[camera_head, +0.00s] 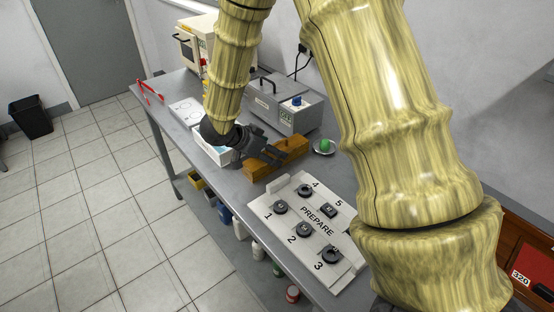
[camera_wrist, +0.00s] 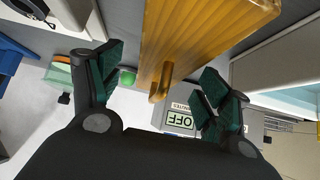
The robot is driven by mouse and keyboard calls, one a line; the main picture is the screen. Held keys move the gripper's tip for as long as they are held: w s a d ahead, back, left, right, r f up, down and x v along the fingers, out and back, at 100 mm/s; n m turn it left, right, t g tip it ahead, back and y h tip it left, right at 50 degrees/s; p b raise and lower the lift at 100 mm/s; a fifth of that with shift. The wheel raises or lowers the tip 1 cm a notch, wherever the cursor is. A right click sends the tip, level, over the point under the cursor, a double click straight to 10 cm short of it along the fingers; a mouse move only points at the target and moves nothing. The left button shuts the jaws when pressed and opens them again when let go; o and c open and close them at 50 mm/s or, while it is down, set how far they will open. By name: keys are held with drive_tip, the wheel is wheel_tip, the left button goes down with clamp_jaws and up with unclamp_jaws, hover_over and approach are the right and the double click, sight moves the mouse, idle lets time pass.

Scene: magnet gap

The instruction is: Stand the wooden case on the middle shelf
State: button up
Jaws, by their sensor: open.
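The wooden case (camera_head: 258,170) is an orange-brown box lying on the grey bench, partly hidden behind my gripper in the head view. In the wrist view the wooden case (camera_wrist: 200,35) fills the upper middle, with a small wooden handle (camera_wrist: 160,83) standing out from it. My gripper (camera_head: 284,147) is over the case. Its fingers are apart, with the handle between them in the wrist view and a gap on each side. I cannot tell which surface is the middle shelf.
A white board marked PREPARE (camera_head: 318,222) with several black knobs lies in front of the case. A grey instrument (camera_head: 285,105) stands behind it, beside a green ball (camera_head: 325,145) on a dish. A white tray (camera_head: 205,150) is left of it. Bottles stand under the bench.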

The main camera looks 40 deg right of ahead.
drive_tip(key=x, duration=0.4)
drive_tip(key=shift+w+d+f+p, duration=0.15)
drive_tip(key=shift+d+f+p, duration=0.05)
drive_tip(key=shift+p, duration=0.15)
drive_tip(key=c, duration=1.5)
drive_tip(key=shift+o, duration=0.2)
drive_tip(key=shift+r, duration=0.1)
drive_tip(key=shift+r, duration=0.1)
wheel_tip(320, 180, up, 18)
drive_tip(key=b, duration=0.1)
